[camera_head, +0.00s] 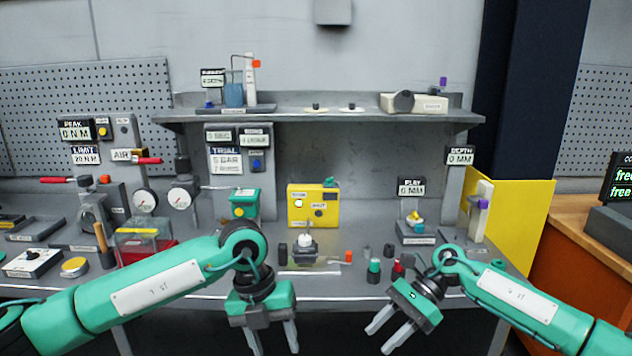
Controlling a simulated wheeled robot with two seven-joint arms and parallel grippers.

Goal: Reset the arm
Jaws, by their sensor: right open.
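My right gripper (391,334) is open and empty. It hangs in front of the bench's front edge, at the lower middle right, with its fingers pointing down and left. My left gripper (273,345) hangs in front of the bench, left of the right one, with its fingers pointing down. Its two fingers stand apart and nothing shows between them. Both arms are green with white label plates. Neither gripper touches anything on the bench.
The grey bench (330,288) carries a yellow box (312,213), a small fixture (306,246), and small red and green-topped parts (374,271) near its front. A shelf (340,116) runs above. Gauges (145,201) and tools crowd the left. An orange-brown cabinet (575,275) stands right.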

